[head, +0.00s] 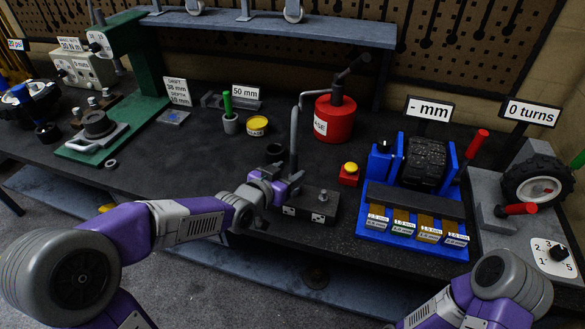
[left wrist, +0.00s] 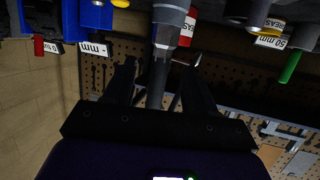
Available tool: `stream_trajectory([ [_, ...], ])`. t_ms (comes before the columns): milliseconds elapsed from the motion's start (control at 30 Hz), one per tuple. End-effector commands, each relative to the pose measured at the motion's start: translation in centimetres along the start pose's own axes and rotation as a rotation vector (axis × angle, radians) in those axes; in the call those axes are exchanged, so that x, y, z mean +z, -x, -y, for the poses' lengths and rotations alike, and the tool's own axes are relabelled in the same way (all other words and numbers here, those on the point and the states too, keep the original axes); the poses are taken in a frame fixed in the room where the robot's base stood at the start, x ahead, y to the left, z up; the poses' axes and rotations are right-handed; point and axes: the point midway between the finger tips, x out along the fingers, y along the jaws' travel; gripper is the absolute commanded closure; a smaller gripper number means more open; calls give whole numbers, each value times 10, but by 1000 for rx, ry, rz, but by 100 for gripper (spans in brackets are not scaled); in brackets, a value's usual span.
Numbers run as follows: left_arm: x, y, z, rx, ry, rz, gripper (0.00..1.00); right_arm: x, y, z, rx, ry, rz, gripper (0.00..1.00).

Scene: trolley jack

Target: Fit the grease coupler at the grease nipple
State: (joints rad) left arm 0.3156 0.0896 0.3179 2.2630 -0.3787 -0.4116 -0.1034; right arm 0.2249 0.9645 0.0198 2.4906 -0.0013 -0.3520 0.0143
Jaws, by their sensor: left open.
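The grease hose (head: 294,135) comes off the red grease pot (head: 335,120) and hangs upright beside it, its lower end hidden at my left gripper (head: 283,188). In the left wrist view, the grey grease coupler (left wrist: 168,25) points towards the bench, with its dark stem (left wrist: 156,82) between the fingers of my left gripper (left wrist: 162,80). These fingers are open, with gaps to the stem. The grease nipple (head: 323,196) stands on a dark block (head: 318,208) just right of my left gripper, apart from it. My right gripper is out of view.
A red box with a yellow button (head: 350,170) stands right of the hose. A blue fixture (head: 400,213) with labelled strips lies farther right. The bench left of my gripper is fairly clear.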

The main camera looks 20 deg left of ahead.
Motion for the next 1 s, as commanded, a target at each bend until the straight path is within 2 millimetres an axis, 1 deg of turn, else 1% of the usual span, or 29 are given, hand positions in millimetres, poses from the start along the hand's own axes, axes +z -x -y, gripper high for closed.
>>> stream_trajectory([
  [33,-3,10,1,-4,-2,-1,44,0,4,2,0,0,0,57],
  [100,-2,21,1,-3,-2,0,44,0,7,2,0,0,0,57],
  [200,-2,34,1,-3,-1,0,44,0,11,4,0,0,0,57],
  [300,-2,42,1,-2,0,-1,44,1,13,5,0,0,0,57],
  [433,-1,46,0,-1,0,-1,44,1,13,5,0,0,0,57],
  [1000,-1,46,0,0,0,-1,44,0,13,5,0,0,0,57],
])
